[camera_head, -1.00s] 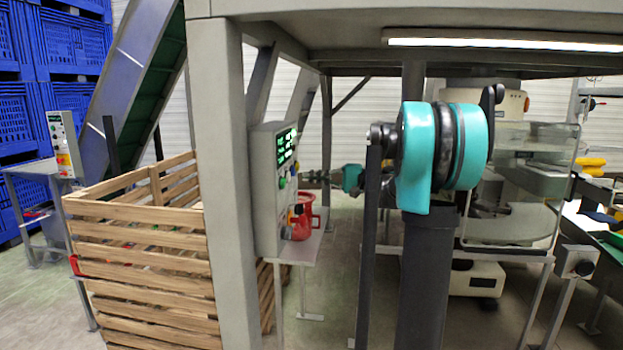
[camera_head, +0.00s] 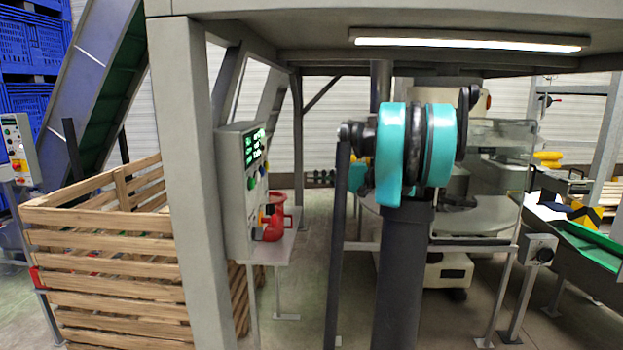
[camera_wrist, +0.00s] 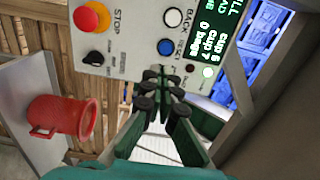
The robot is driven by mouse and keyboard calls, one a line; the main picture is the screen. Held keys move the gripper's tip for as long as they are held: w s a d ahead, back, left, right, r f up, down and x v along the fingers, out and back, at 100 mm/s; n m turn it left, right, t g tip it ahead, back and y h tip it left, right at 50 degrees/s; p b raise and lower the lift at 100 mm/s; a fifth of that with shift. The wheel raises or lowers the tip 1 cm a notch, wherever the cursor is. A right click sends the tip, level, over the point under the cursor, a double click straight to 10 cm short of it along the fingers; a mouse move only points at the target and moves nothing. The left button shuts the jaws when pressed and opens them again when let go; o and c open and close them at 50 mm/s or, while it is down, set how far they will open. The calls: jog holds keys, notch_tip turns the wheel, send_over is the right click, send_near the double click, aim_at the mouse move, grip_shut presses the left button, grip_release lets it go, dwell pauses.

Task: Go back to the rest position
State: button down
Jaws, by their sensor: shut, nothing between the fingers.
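My gripper (camera_wrist: 162,98) shows in the wrist view with its dark-padded fingers together and nothing between them. It is in front of the grey control panel (camera_wrist: 130,35), which shows tilted in that view with a red-and-yellow stop button (camera_wrist: 92,17) and a lit display. I cannot tell the exact gap between fingers and panel. In the head view, my arm stands right of the control panel (camera_head: 234,190), with its gripper end hidden behind the teal joint. No separate rest marker shows.
A red jug (camera_head: 276,220) stands on a small shelf beside the panel. A wooden crate (camera_head: 110,270) and a thick grey post (camera_head: 185,180) are at left. A machine with a round table (camera_head: 480,215) and a green conveyor (camera_head: 590,245) are at right.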

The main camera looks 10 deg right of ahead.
dwell(0.4)
jog(key=s+a+f+g+h, duration=0.1)
jog(key=s+a+f+h, duration=0.45)
jog(key=f, duration=0.55)
jog(key=s+a+f+g+h, duration=0.1)
jog(key=s+a+f+h, duration=0.2)
jog(key=s+a+f, duration=0.45)
jog(key=s+d+f+n+h, duration=0.1)
jog(key=s+d+f+h, duration=0.3)
jog(key=s+f, duration=0.3)
jog(key=s+d+f+n+h, duration=0.2)
jog(key=s+d+f+h, duration=0.2)
jog(key=s+f, duration=0.4)
notch_tip(320, 180, down, 3)
jog(key=shift+d+r+n+t+h, duration=0.1)
jog(key=shift+d+n+t+h, duration=0.25)
jog(key=shift+d, duration=0.2)
